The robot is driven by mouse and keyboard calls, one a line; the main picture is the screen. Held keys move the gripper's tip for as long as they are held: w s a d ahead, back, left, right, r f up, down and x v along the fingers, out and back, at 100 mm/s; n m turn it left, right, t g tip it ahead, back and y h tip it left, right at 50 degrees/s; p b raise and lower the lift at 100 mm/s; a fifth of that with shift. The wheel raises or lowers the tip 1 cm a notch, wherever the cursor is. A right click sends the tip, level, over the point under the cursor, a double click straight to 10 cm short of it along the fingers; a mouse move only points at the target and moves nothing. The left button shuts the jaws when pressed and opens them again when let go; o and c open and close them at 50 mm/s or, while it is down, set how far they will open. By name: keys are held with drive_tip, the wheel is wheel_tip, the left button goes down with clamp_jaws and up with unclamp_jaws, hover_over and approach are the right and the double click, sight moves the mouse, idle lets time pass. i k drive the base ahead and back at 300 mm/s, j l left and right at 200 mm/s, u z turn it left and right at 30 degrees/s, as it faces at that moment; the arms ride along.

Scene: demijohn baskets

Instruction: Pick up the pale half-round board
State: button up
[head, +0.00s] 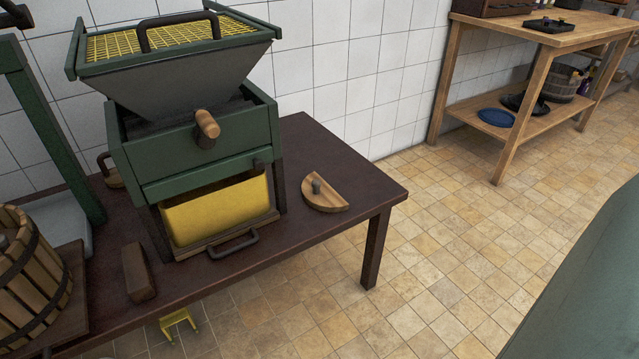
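The pale half-round board (339,203) lies flat on the dark brown table (350,170), near its right end. It has a short dark grey knob standing on it, and its curved edge faces left and down in the picture. Nothing covers it. It lies to the right of the green crusher, apart from it. My gripper is not in view.
The green crusher (190,150) with a grey hopper and yellow bin stands left of the board. A dark wooden block (138,272) and a slatted basket (30,275) are further left. Bare table surrounds the board. A wooden bench (560,40) stands at the back right.

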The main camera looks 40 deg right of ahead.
sight(317, 193)
drive_tip(key=l+u, duration=0.15)
drive_tip(key=l, duration=0.4)
drive_tip(key=l+u, duration=0.15)
drive_tip(key=l, duration=0.45)
drive_tip(key=l+u, duration=0.15)
drive_tip(key=l, duration=0.4)
drive_tip(key=l+u, duration=0.15)
drive_tip(key=l, duration=0.4)
drive_tip(key=k+l+u, duration=0.15)
drive_tip(key=l, duration=0.45)
drive_tip(key=l+u, duration=0.15)
drive_tip(key=l, duration=0.4)
drive_tip(key=i, duration=0.45)
